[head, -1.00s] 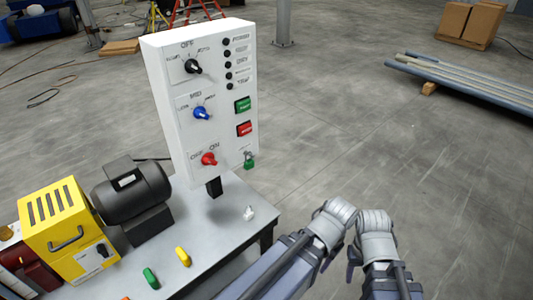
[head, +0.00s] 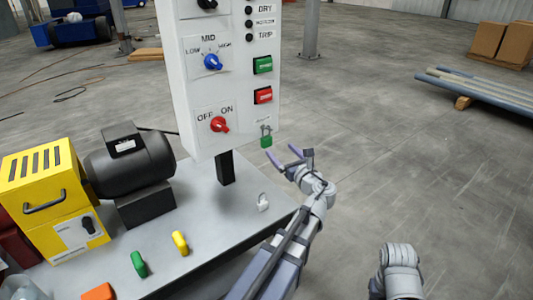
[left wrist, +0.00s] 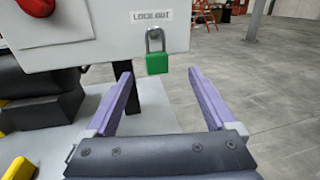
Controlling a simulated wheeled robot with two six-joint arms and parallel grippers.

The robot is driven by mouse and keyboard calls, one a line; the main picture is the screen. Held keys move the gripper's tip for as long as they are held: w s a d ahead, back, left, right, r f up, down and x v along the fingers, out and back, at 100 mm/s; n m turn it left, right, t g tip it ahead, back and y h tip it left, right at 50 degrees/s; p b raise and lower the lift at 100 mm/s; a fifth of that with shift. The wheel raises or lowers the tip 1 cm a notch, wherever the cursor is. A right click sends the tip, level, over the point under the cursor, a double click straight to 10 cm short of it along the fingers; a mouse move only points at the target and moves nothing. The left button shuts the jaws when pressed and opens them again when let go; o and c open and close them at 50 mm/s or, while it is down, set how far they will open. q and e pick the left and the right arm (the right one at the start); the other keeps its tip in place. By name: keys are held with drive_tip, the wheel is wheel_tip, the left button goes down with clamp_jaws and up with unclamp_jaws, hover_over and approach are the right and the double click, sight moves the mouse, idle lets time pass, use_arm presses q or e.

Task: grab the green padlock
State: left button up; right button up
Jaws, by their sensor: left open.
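The green padlock (head: 266,141) hangs by its shackle at the lower right corner of the white control panel (head: 200,147). It also shows in the left wrist view (left wrist: 157,63), under the "LOCK OUT" label, with its grey shackle upright. My left gripper (head: 287,154) is open, just to the right of and a little below the padlock in the head view. In the left wrist view its two purple fingers (left wrist: 158,72) are spread, with the padlock between their tips in the picture and nothing gripped. My right arm shows at the lower right of the head view, but its fingers cannot be made out.
The grey table (head: 205,215) holds a dark motor (head: 128,160), a yellow box (head: 45,190), loose green (head: 139,264) and yellow (head: 180,243) pieces, and a white piece (head: 263,202). Open floor lies right of the panel. Pipes (head: 480,95) lie farther back.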

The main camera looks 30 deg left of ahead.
sight(265, 141)
use_arm(q)
drive_tip(key=x, duration=0.8)
drive_tip(key=shift+s+a+r+m, duration=0.25)
drive_tip(key=shift+s+m, duration=0.05)
drive_tip(key=shift+c, duration=0.3)
clamp_jaws()
idle(0.4)
